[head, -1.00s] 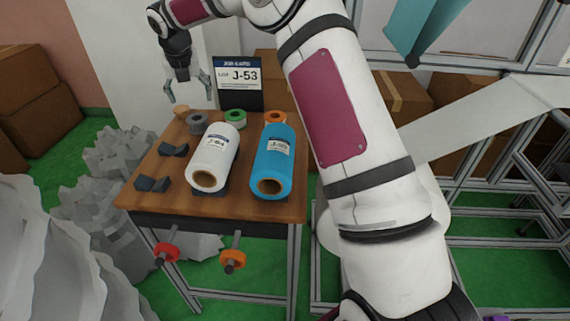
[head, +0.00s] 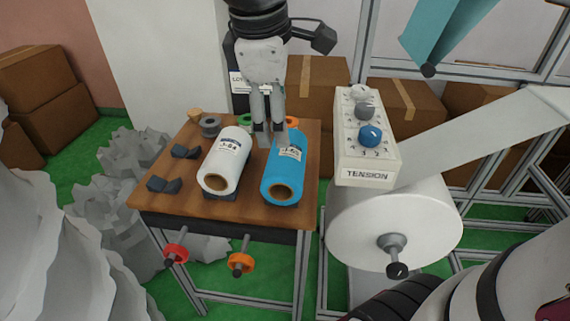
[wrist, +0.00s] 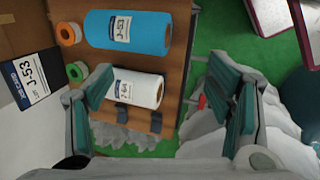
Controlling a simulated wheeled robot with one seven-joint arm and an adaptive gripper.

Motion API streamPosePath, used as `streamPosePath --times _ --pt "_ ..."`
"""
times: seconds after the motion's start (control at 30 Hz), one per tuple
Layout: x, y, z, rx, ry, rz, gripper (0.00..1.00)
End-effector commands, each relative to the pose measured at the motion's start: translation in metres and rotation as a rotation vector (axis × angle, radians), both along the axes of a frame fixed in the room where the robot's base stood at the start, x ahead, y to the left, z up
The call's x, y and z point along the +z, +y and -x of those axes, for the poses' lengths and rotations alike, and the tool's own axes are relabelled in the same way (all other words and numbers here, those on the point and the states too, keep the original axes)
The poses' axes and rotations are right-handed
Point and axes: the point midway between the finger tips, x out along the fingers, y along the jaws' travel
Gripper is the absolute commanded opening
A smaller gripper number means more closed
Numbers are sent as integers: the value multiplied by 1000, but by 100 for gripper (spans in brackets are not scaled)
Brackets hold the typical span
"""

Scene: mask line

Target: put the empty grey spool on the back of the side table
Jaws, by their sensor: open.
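A white roll (head: 225,160) and a blue roll (head: 282,178) lie on the table; dark cradles (head: 164,185) are at left. Green (wrist: 76,72) and orange (wrist: 68,33) spools and a lot sign (wrist: 30,78) are at the back. A tension box (head: 366,150) stands right.

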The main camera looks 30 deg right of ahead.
Motion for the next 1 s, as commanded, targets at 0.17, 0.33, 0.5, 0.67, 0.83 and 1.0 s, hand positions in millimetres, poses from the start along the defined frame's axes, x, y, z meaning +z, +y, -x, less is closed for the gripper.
streamPosePath --times 0.17,0.33,0.5,0.67,0.83,1.0 --pt "-17 -3 85 -395 -54 -144 74" --pt "-43 1 147 -721 -71 -280 74" --pt "-61 6 179 -911 -65 -360 74" --pt "-67 8 186 -962 -61 -381 74" --pt "-66 8 186 -962 -61 -381 74" --pt "-58 7 186 -958 -71 -384 74"
